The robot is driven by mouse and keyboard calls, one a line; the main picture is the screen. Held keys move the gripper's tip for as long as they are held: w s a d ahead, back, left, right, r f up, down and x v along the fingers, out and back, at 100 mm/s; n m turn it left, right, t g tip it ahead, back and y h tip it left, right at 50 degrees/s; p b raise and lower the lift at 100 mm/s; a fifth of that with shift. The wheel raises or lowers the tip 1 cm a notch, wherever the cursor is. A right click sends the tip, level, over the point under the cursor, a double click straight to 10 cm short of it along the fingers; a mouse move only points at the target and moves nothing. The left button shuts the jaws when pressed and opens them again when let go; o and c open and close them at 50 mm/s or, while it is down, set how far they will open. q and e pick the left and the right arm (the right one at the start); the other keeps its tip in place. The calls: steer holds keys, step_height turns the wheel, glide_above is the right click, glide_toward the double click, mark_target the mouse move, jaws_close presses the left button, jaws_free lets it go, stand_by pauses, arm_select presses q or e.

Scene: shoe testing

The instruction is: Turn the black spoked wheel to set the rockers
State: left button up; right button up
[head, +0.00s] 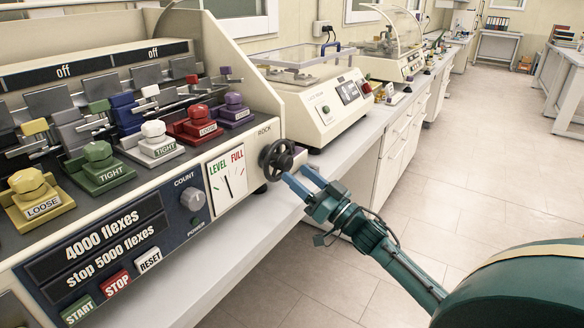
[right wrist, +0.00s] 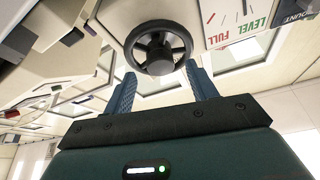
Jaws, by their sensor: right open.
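The black spoked wheel (head: 277,160) labelled ROCK sits on the right end of the cream machine's front panel. The white LEVEL/FULL gauge (head: 228,178) is left of it, its thin needle standing nearly upright and leaning slightly towards LEVEL. My right gripper (head: 299,180) is open just in front of the wheel, at its lower right. In the right wrist view, the wheel (right wrist: 158,47) stands beyond and between the two blue fingertips (right wrist: 161,69). Nothing is held, and contact with the rim cannot be told. My left gripper is not in view.
Colored knobs on clamps, including a yellow LOOSE knob (head: 27,181) and a green TIGHT knob (head: 98,154), line the machine's top. START (head: 77,311), STOP and RESET buttons are below. Another tester (head: 318,105) stands behind on the bench. The floor at right is clear.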

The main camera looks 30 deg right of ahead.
mark_target(289, 168)
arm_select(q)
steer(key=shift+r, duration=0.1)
arm_select(e)
steer(key=shift+x, duration=1.55)
steer(key=c, duration=1)
steer(key=shift+f+n, duration=0.1)
steer(key=shift+n, duration=0.2)
